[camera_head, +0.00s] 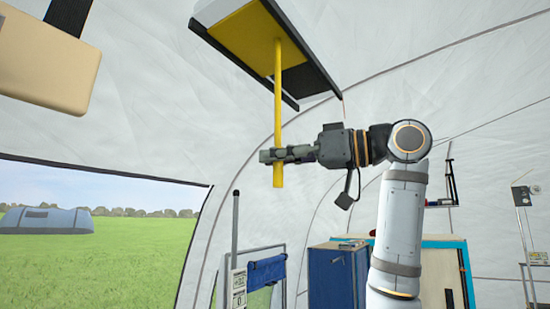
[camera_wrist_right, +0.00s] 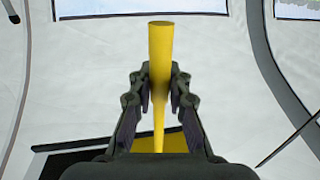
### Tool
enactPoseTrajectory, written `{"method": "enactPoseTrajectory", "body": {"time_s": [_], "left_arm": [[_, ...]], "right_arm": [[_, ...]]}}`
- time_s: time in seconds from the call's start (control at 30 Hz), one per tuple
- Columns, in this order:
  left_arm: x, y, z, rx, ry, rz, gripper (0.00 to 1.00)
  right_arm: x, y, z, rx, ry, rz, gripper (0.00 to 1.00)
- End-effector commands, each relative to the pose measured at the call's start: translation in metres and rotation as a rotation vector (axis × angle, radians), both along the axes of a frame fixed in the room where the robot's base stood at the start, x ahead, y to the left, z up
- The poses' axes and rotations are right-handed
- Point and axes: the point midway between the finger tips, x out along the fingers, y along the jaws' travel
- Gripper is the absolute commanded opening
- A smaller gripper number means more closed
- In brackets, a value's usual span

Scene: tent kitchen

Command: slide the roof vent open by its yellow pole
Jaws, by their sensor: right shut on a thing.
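The roof vent (camera_head: 245,33) is at the top middle of the head view, with a yellow panel and a dark frame with rails. The yellow pole (camera_head: 278,100) hangs straight down from its panel. My right gripper (camera_head: 268,156) is shut around the pole near its lower end, and a short piece of pole sticks out below the fingers. In the right wrist view the pole (camera_wrist_right: 160,50) stands between the two fingers (camera_wrist_right: 160,88), with part of the yellow panel behind. My left gripper is not in view.
A beige box-like object (camera_head: 45,62) hangs at the upper left. A blue cabinet (camera_head: 338,272) and a blue cloth on a rack (camera_head: 266,271) stand below. A wide opening at left shows grass and a tent (camera_head: 46,220). The air around the pole is clear.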

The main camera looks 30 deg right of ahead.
Motion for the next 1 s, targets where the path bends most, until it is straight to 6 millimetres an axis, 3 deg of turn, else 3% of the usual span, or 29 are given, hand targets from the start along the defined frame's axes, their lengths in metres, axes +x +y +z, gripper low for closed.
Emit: {"method": "enactPoseTrajectory", "body": {"time_s": [0.1,0.13,0.3,0.67,1.0], "left_arm": [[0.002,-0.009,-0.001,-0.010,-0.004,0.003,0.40],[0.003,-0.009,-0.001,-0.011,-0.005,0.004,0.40],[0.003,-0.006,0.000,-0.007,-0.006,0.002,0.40],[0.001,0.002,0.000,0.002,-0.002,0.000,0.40],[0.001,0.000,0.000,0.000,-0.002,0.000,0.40]], "right_arm": [[-0.001,0.001,-0.002,-0.004,0.004,0.005,0.00],[-0.001,0.001,-0.002,-0.004,0.004,0.005,0.17],[0.000,0.001,-0.001,-0.004,0.004,0.003,0.40],[-0.005,-0.003,-0.001,-0.002,0.001,0.000,0.40],[-0.069,-0.045,0.000,-0.001,0.000,-0.002,0.40]]}}
